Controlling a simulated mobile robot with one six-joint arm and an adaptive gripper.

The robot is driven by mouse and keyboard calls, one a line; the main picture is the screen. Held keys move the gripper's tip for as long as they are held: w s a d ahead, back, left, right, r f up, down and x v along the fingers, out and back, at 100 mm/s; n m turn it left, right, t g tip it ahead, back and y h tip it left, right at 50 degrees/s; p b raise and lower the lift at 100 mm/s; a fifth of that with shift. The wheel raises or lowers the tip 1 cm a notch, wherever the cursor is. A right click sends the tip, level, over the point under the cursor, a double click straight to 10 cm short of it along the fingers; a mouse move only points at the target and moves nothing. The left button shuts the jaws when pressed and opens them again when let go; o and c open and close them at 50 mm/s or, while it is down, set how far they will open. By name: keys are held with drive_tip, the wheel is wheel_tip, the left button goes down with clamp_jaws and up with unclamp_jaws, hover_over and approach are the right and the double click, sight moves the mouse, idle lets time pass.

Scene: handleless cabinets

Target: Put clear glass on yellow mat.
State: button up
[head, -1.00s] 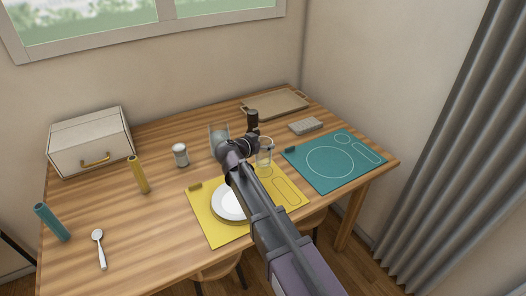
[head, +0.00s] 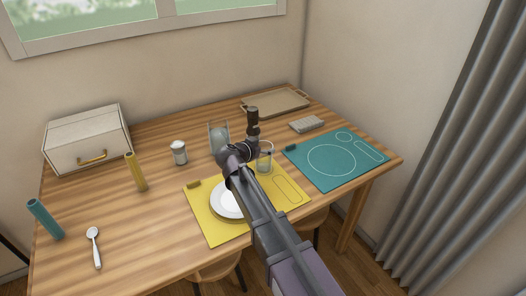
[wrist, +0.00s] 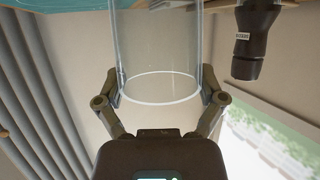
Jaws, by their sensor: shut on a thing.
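The clear glass (head: 264,161) is upright near the back edge of the yellow mat (head: 206,229), just right of my wrist in the head view. My gripper (wrist: 162,92) is shut on it, with one finger on each side below the white ring, and the glass (wrist: 158,45) fills the middle of the wrist view. My arm hides part of the mat and most of the gripper in the head view. I cannot tell whether the glass base touches anything.
A white plate (head: 226,199) lies on the yellow mat, partly behind my arm. A dark mill (head: 252,124) and a grey upright holder (head: 218,140) stand close behind my wrist. A teal mat (head: 310,174) lies to the right. A shaker (head: 179,153) stands to the left.

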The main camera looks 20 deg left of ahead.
drive_tip(key=shift+f, duration=0.25)
drive_tip(key=o, duration=1)
drive_tip(key=shift+r, duration=0.1)
drive_tip(key=shift+r, duration=0.1)
drive_tip(key=shift+r, duration=0.1)
drive_tip(key=p+v, duration=0.4)
drive_tip(key=v, duration=0.8)
drive_tip(key=shift+p, duration=0.3)
